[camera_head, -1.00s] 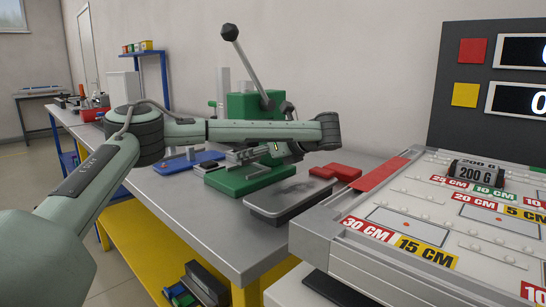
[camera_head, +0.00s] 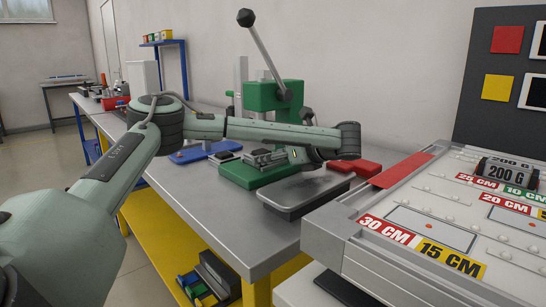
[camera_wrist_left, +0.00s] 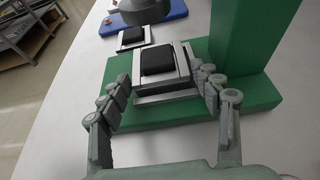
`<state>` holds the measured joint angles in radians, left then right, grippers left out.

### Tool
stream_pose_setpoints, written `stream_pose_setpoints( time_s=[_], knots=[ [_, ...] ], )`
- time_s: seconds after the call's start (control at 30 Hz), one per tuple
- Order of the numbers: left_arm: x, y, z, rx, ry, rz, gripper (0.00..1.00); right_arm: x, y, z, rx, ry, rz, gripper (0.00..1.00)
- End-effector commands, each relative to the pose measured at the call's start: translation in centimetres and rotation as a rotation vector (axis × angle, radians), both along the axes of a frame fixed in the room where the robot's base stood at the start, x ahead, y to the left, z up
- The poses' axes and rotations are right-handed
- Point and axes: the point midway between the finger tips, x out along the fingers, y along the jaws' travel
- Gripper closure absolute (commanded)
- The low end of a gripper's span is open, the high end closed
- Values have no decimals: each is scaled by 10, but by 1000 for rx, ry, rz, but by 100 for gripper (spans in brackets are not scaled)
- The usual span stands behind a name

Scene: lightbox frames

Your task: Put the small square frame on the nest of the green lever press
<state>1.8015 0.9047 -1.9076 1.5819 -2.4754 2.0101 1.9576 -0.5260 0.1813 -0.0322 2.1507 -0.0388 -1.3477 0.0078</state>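The green lever press (camera_head: 272,96) stands on the bench, with its green base (camera_head: 250,178) towards me. In the left wrist view, a small silver square frame with a dark middle (camera_wrist_left: 158,62) sits over a silver plate on the green base (camera_wrist_left: 150,118). I cannot tell the frame from the nest parts below it. My left gripper (camera_wrist_left: 160,76) is low over the base, its fingers apart on either side of the frame, close to its edges. Contact is unclear. A similar dark-centred square piece (camera_wrist_left: 131,38) lies beside the base. My right gripper is not in view.
A blue tray (camera_head: 200,152) lies left of the press. A large panel with length labels (camera_head: 430,220) fills the right foreground. Bare bench top lies in front of the press.

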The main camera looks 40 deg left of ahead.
Motion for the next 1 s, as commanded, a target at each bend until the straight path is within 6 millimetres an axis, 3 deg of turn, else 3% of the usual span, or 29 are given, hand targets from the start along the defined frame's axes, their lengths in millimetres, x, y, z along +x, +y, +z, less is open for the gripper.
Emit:
stream_pose_setpoints(
  time_s=[0.1,0.47,0.67,0.8,1.0],
  knots=[
    [0,0,0,0,0,0,19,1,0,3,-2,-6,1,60],
    [0,-1,4,0,0,-1,19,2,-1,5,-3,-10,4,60],
    [0,-24,18,4,-2,-6,19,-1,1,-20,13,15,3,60],
    [-2,-54,28,6,-3,-9,19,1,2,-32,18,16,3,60],
    [-6,-90,41,4,-3,-4,19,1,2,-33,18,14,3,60]
  ],
)
